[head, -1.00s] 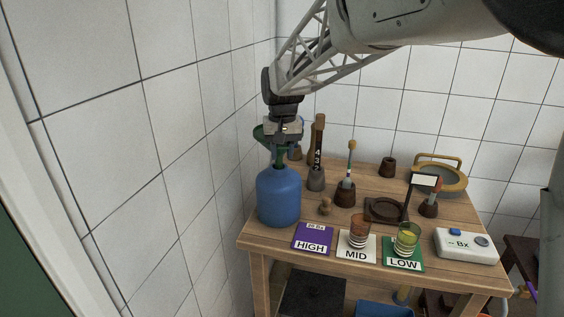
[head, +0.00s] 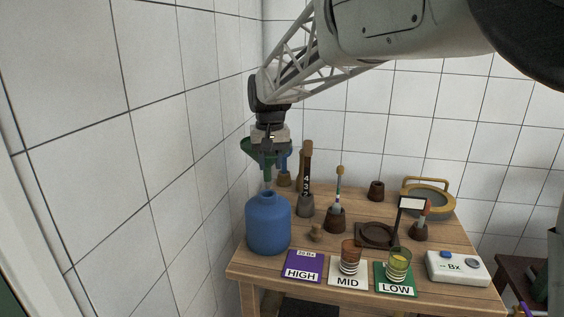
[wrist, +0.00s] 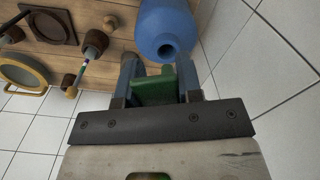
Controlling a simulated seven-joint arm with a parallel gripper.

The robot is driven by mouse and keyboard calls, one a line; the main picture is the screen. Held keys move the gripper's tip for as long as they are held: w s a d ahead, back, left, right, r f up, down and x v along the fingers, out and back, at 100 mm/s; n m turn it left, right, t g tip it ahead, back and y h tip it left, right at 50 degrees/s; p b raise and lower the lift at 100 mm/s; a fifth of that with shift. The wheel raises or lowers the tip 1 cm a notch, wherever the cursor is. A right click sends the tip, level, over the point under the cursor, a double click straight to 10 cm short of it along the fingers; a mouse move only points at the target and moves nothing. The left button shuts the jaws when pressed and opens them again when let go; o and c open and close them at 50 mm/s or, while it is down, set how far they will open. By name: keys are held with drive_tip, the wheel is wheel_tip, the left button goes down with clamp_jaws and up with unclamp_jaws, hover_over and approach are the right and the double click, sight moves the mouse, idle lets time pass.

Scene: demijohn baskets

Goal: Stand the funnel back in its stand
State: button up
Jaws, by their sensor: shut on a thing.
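The green funnel (head: 249,147) is held by my gripper (head: 274,160), which is shut on it. The funnel's spout points down, just above the open mouth of the blue demijohn (head: 268,224); the two look apart. In the wrist view the funnel (wrist: 153,91) is between the blue fingers, with the demijohn mouth just beyond. I cannot tell for sure which piece is the funnel's stand. A dark square holder with a round recess (head: 377,234) lies on the table, and an empty-looking brown cup (head: 376,191) stands at the back.
A tiled wall is close left.

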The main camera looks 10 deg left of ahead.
drive_tip(key=shift+d, duration=0.1)
drive_tip(key=w+d+f+m, duration=0.15)
drive_tip(key=w+d, duration=0.25)
drive_tip(key=d, duration=0.8)
drive_tip(key=w+d+f, duration=0.3)
drive_tip(key=w+d, duration=0.1)
drive_tip(key=d, duration=0.9)
drive_tip(key=w+d+f+m, duration=0.3)
drive_tip(key=w+d+f, duration=0.5)
drive_tip(key=w+d, duration=0.35)
drive_tip(key=w+a+r, duration=0.1)
drive_tip(key=w+r, duration=0.1)
drive_tip(key=w, duration=0.6)
drive_tip(key=w+a+r, duration=0.1)
drive_tip(key=w+r, duration=0.1)
drive_tip(key=w, duration=0.7)
